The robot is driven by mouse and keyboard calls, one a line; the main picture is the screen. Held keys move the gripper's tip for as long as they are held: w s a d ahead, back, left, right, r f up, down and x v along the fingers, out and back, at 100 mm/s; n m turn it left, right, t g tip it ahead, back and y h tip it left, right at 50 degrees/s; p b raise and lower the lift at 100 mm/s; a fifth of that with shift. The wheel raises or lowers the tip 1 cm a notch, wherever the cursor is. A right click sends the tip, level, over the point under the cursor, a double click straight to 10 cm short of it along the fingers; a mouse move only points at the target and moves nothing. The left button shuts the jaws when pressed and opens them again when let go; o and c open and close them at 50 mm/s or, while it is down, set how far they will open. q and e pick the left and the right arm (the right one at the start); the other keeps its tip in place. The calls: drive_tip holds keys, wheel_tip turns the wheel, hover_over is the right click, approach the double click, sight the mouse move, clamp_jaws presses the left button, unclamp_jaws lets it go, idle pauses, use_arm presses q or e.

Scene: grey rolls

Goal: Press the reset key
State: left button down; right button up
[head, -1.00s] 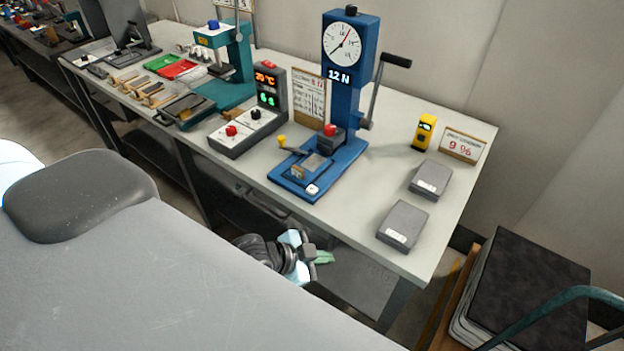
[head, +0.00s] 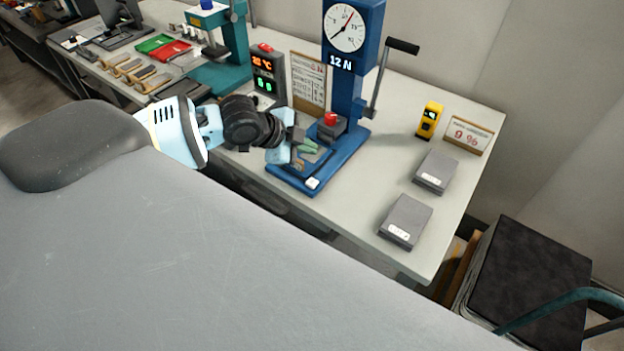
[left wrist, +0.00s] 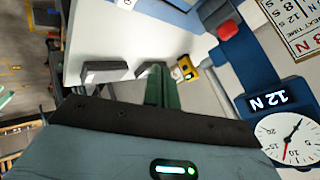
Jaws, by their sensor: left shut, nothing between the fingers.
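The blue test press (head: 340,75) stands on the bench with a round dial and a display reading 12 N. A small white key (head: 313,183) sits on the front corner of its base; its marking is too small to read. It also shows at the top edge of the left wrist view (left wrist: 125,3). A red knob (head: 330,119) sits on a dark block by the press column. My left gripper (head: 309,147) is shut and empty, over the press base, behind and above the white key. Its green fingers (left wrist: 160,86) are together in the left wrist view. My right gripper is out of view.
Two grey boxes (head: 405,220) lie on the bench right of the press. A yellow device (head: 429,120) and a 9 % sign (head: 467,137) stand behind them. A lever (head: 388,70) sticks out from the column.

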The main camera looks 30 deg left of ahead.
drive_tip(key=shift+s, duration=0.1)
use_arm(q)
drive_tip(key=b, duration=0.2)
hover_over(308, 183)
wheel_tip(308, 183, down, 7)
drive_tip(key=shift+s+r, duration=0.1)
drive_tip(key=shift+r, duration=0.05)
drive_tip(key=shift+f+b, duration=0.4)
drive_tip(key=shift+f, duration=0.7)
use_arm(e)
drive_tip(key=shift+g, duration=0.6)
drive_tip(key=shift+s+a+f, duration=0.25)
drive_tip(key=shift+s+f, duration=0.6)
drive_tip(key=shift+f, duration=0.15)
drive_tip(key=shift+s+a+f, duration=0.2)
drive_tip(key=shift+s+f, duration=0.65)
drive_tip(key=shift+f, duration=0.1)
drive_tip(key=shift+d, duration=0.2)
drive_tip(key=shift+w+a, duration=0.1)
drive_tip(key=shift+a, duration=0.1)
use_arm(q)
drive_tip(key=shift+f, duration=0.1)
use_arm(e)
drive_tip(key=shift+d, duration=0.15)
use_arm(q)
drive_tip(key=shift+f, duration=0.3)
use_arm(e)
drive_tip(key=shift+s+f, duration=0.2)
